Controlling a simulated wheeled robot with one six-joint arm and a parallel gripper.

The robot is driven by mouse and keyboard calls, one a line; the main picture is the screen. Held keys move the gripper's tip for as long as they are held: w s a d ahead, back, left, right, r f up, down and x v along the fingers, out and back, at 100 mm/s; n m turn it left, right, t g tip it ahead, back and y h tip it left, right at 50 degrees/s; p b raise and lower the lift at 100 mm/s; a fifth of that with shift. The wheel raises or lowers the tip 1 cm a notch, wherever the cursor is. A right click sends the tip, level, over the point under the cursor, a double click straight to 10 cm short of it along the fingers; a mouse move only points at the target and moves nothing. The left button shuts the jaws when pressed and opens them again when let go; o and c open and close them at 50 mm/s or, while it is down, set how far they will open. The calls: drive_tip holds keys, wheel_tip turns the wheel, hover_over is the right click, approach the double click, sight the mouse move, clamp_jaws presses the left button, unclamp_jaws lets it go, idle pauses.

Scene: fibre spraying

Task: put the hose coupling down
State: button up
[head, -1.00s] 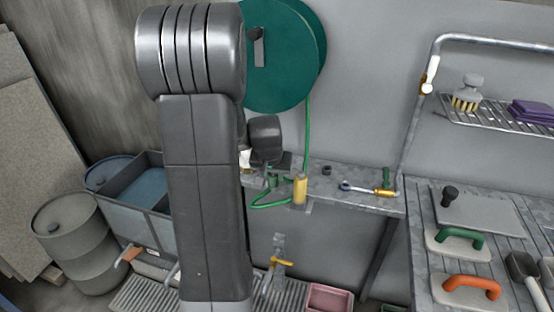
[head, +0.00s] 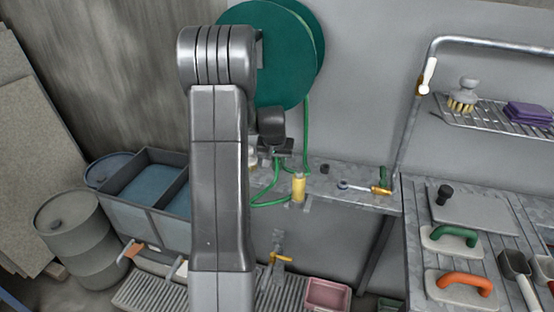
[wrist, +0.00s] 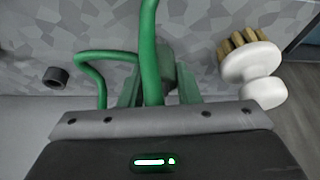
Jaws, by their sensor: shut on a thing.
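My gripper (head: 276,166) is over the left part of the grey wall shelf (head: 338,199), partly behind my own arm. It is shut on the end of the green hose (head: 307,130). In the wrist view the hose (wrist: 151,50) rises from between the fingers (wrist: 160,88) and another stretch loops to the left. The hose coupling is mostly hidden between the fingers, so its height above the shelf is unclear.
A white-handled brush (wrist: 250,68) is right of the fingers and a black ring (wrist: 55,77) left. A yellow cylinder (head: 298,187) stands at the shelf's front edge. A wrench-like tool (head: 360,187) lies farther right. Bare shelf lies between them.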

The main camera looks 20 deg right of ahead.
drive_tip(key=shift+f, duration=0.25)
drive_tip(key=o, duration=1)
drive_tip(key=shift+r, duration=0.1)
drive_tip(key=shift+s+r, duration=0.1)
drive_tip(key=shift+r, duration=0.45)
drive_tip(key=v, duration=0.6)
drive_tip(key=shift+s+a+r+b, duration=0.15)
drive_tip(key=shift+s+r+b, duration=0.05)
drive_tip(key=shift+r+b, duration=0.2)
